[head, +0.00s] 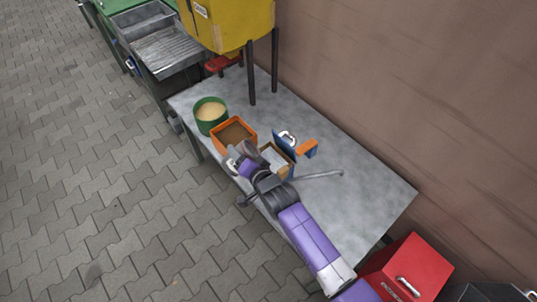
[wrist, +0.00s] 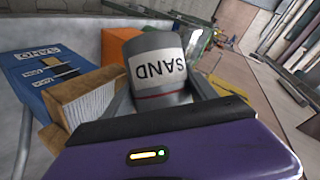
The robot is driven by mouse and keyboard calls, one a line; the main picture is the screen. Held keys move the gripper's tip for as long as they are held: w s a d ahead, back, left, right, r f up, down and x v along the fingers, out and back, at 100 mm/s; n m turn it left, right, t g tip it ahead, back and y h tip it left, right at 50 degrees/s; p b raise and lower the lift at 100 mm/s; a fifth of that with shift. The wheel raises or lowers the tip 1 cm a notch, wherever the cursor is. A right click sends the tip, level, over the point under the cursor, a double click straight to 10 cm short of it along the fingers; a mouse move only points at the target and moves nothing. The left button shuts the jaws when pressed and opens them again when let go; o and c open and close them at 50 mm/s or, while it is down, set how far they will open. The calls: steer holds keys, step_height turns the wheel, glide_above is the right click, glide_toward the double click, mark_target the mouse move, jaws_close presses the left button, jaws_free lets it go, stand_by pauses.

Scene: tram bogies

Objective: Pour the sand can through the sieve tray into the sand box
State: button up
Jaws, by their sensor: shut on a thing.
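My gripper (head: 240,163) is shut on a grey can (wrist: 155,66) with a white label reading SAND, upside down in the wrist view. The can is largely hidden by my arm in the head view, and its contents cannot be seen. An orange square tray (head: 253,146) with a brown inside, which looks like the sieve tray, lies just beyond my gripper. I cannot tell if the can is over its rim. A blue panel (wrist: 40,75) labelled SAND stands beside a wood-coloured box (wrist: 80,101); both also show right of my gripper in the head view.
A green round tub (head: 210,125) of pale sand stands beyond the orange tray. A yellow hopper (head: 235,25) on dark legs rises at the table's far end. An orange piece (head: 307,148) lies near the blue panel. The table's right part (head: 365,195) is clear.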

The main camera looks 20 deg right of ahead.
steer(key=shift+f, duration=0.1)
stand_by(1.0)
steer(key=shift+d+r+m+y+b, duration=0.1)
steer(key=shift+r+m+y+b, duration=0.45)
steer(key=shift+b, duration=0.75)
stand_by(1.0)
steer(key=shift+d+f+m+t+y+b, duration=0.1)
steer(key=shift+f+m+t+y+b, duration=0.4)
steer(key=shift+b, duration=1.55)
stand_by(0.5)
steer(key=shift+d+r+m+y+b, duration=0.2)
steer(key=shift+d+m+b, duration=0.25)
steer(key=shift+b, duration=0.15)
steer(key=shift+d+r+m+y+b, duration=0.2)
steer(key=shift+d+m+b, duration=0.15)
steer(key=shift+b, duration=0.2)
stand_by(0.9)
